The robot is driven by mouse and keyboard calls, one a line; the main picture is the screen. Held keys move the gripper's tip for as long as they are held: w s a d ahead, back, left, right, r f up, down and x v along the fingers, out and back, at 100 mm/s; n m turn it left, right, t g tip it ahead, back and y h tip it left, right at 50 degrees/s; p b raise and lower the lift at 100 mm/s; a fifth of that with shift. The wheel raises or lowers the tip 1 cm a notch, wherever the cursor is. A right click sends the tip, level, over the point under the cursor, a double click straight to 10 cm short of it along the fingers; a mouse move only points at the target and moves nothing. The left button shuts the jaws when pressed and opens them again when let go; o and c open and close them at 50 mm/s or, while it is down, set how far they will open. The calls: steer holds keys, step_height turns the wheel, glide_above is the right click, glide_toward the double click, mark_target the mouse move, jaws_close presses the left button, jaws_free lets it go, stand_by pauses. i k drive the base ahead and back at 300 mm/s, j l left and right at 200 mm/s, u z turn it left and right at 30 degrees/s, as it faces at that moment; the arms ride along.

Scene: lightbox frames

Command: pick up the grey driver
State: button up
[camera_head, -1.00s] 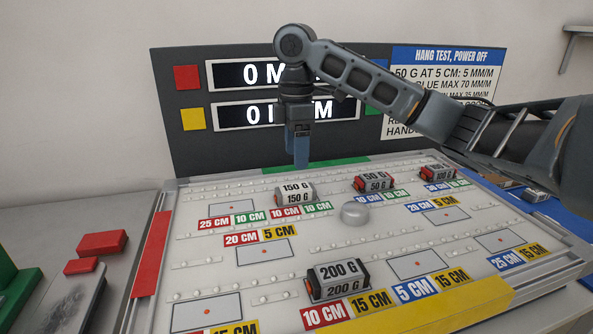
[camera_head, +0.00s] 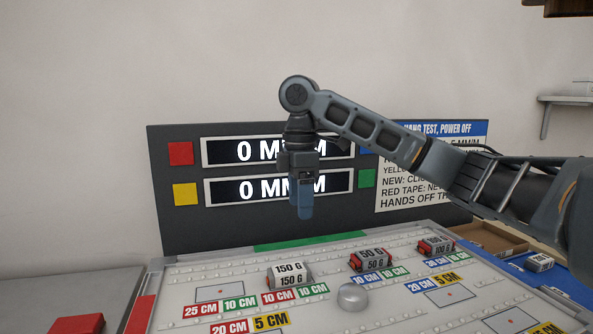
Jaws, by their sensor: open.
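I cannot pick out a grey driver for certain in this view. A small pale box (camera_head: 540,262) with dark marking sits on the blue surface at the right; I cannot tell what it is. My gripper (camera_head: 304,212) hangs pointing down in front of the dark display panel, above the far part of the board. It is seen side-on, open and empty, with nothing touching it.
Labelled weights stand on the white board: 150 G (camera_head: 289,275), 50 G (camera_head: 370,260) and another (camera_head: 436,246) at the right. A round grey knob (camera_head: 352,297) is in front of them. A cardboard tray (camera_head: 490,238) lies at the far right.

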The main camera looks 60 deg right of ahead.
mark_target(431, 246)
steer(key=z, duration=1.4)
